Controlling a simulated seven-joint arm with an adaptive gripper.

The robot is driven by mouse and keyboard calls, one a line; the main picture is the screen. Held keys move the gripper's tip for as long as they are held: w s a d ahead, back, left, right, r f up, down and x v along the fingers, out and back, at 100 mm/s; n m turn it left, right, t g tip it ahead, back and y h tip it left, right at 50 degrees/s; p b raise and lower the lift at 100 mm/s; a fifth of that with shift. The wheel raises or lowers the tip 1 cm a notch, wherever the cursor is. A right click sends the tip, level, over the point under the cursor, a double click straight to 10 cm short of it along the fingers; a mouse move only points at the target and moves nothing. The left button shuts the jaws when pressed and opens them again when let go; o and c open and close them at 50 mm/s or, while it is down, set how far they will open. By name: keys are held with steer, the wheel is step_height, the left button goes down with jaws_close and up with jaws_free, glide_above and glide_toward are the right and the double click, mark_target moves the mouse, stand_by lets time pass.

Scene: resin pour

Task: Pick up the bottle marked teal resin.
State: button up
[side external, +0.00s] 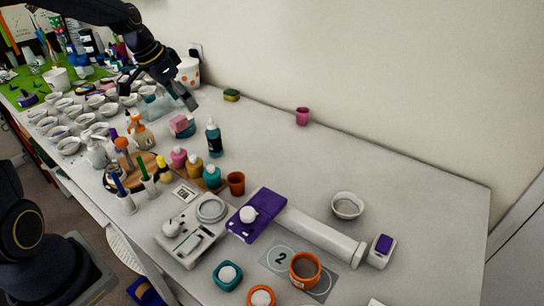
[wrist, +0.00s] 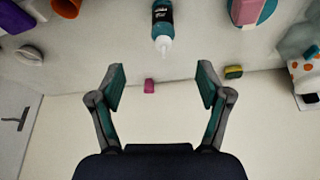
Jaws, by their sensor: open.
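A tall teal bottle (side external: 213,139) with a dark label and a pale nozzle stands upright on the white table in the side view. It also shows in the wrist view (wrist: 162,22), at the top centre beyond the fingertips. Its label is too small to read. A shorter teal bottle (side external: 212,176) stands nearer the front, beside yellow and pink ones. My gripper (side external: 184,99) is raised above the table, up and to the left of the tall bottle in the side view. In the wrist view my gripper (wrist: 160,72) has its fingers wide apart with nothing held between them.
A pink and teal block-like item (side external: 182,126) stands close left of the tall bottle. An orange-brown cup (side external: 236,183) and a purple item (side external: 257,215) are nearer the front. Several white bowls crowd the left.

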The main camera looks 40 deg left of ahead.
mark_target(209, 128)
steer(key=x, duration=1)
steer(key=shift+a+f, duration=0.1)
steer(key=shift+w+a+x, duration=0.15)
steer(key=shift+w+x, duration=0.1)
steer(key=shift+x, duration=1.3)
steer(key=shift+w+a+x, duration=0.1)
steer(key=shift+w+x, duration=0.1)
steer(key=shift+x, duration=1.35)
steer(key=shift+d, duration=0.1)
steer(key=shift+c, duration=0.3)
steer(key=shift+r, duration=0.25)
steer(key=c, duration=1.4)
